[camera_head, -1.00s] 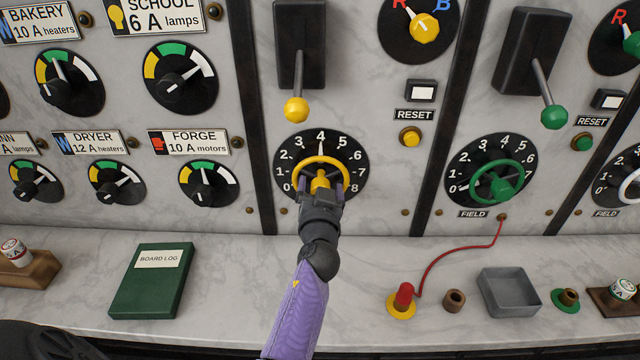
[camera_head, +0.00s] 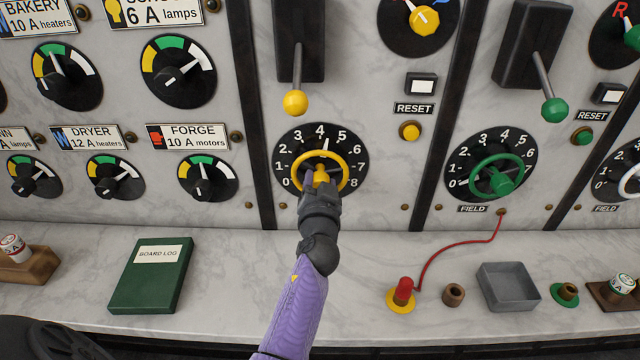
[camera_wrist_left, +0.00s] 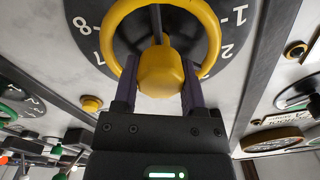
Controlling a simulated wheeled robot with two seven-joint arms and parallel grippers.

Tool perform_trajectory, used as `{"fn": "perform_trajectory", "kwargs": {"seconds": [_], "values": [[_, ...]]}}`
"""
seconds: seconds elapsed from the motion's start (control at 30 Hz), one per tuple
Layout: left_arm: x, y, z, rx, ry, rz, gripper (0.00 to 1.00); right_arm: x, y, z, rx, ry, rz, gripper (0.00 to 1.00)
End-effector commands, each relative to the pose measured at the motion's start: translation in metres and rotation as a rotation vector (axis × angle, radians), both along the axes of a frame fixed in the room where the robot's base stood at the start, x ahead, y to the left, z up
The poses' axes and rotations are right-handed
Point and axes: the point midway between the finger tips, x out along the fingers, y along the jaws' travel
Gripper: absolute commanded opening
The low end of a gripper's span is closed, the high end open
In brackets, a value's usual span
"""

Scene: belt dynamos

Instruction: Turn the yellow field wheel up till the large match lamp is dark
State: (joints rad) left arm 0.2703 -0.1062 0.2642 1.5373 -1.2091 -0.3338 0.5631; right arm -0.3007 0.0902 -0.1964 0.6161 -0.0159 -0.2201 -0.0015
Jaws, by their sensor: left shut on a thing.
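The yellow field wheel (camera_head: 346,172) stands on a black dial (camera_head: 290,150) numbered up to 8. A white pointer mark shows above the wheel, between 4 and 5. My left gripper (camera_head: 319,181) is at the wheel's yellow hub, its arm reaching up from below. In the left wrist view its two fingers close on both sides of the yellow hub (camera_wrist_left: 160,72), inside the wheel rim (camera_wrist_left: 214,42). I cannot pick out a large match lamp in these views. My right gripper is not in view.
A yellow-knobbed lever (camera_head: 295,103) hangs above the wheel. A green field wheel (camera_head: 520,172) is to the right. On the ledge are a green board log (camera_head: 150,280), a red plug (camera_head: 404,290) with a red cord, and a grey tray (camera_head: 508,288). The ledge between log and plug has bare room.

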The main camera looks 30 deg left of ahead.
Motion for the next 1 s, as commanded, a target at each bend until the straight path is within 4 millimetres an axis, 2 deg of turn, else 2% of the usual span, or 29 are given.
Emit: {"fn": "perform_trajectory", "kwargs": {"seconds": [0.5,1.0], "values": [[0.0005,-0.0008,-0.0006,0.243,0.149,-0.001,0.0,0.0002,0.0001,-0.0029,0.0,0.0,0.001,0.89],[0.0005,-0.0008,-0.0007,0.281,0.172,0.0,0.0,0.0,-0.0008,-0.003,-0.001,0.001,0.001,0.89]]}}
